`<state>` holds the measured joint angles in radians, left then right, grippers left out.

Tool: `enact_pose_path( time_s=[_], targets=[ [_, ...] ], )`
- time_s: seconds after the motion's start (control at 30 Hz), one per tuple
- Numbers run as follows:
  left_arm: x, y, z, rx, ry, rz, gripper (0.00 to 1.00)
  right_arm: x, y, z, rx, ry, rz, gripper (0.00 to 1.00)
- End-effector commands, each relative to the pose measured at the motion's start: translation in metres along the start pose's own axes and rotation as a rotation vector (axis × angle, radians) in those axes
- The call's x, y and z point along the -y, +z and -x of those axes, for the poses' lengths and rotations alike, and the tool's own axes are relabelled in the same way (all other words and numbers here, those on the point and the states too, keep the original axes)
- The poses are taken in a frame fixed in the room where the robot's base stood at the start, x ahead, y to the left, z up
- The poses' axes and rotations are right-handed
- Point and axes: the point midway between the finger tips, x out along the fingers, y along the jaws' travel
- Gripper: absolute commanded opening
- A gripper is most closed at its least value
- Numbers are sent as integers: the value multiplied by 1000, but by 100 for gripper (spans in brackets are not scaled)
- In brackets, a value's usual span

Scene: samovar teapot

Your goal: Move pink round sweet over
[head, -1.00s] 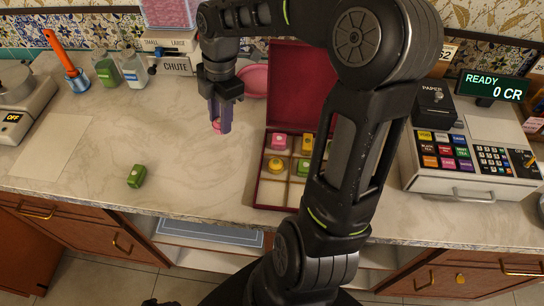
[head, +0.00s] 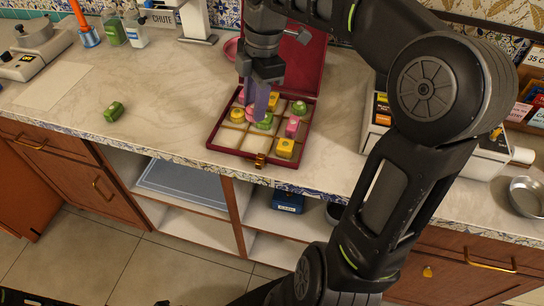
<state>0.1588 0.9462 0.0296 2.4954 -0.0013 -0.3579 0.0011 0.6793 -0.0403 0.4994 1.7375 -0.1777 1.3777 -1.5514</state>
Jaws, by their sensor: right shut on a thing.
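My right gripper (head: 260,108) points down over the open red sweet box (head: 218,142), with purple fingers shut on the pink round sweet (head: 250,113). The fingers partly hide this sweet, and I cannot tell whether it touches the box. In the box are a yellow round sweet (head: 237,115) to its left, a green sweet (head: 264,122) to its right, and several other pink, yellow and green sweets. The front left compartments look empty. My left gripper is not in view.
A loose green sweet (head: 114,111) lies on the counter (head: 165,100) at left. The box's raised lid (head: 305,60) is behind the gripper. The counter left of the box is mostly clear.

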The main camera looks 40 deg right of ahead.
Motion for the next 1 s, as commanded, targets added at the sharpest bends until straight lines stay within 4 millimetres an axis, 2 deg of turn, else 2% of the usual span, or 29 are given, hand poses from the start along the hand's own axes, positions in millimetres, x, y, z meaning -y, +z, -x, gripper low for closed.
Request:
enact_pose_path(
  time_s=[0.37,0.7,0.8,1.0],
  targets=[
    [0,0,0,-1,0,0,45,1,1,-4,0,-1,-3,0],
    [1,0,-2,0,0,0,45,2,9,-57,0,-2,-4,0],
    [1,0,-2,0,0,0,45,2,10,-63,0,-2,-3,0],
    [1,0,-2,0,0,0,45,1,10,-63,1,0,-3,0]
  ],
)
